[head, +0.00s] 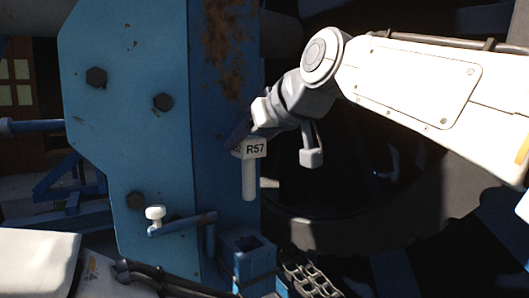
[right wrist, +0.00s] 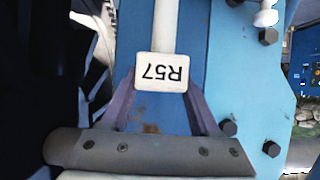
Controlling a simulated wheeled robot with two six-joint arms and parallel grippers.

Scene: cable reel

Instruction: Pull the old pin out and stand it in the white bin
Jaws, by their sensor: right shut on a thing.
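My right gripper (head: 241,139) is shut on a pin with a pale shaft (head: 249,182) and a white block head marked R57 (head: 255,149). The pin hangs upright with its shaft down, and its lower end is clear above a blue square socket (head: 262,262). In the right wrist view, the two purple fingers of my right gripper (right wrist: 160,78) close on either side of the R57 head (right wrist: 161,73). The frames do not tell whether this is the old pin. I cannot make out the white bin. My left gripper is not in view.
A big blue steel post (head: 140,60) with dark bolts and rust stands left of the pin. A small white knob (head: 155,212) sits by a blue bracket (head: 185,224) on it. A chain (head: 312,277) lies right of the socket, before a large dark wheel (head: 350,225).

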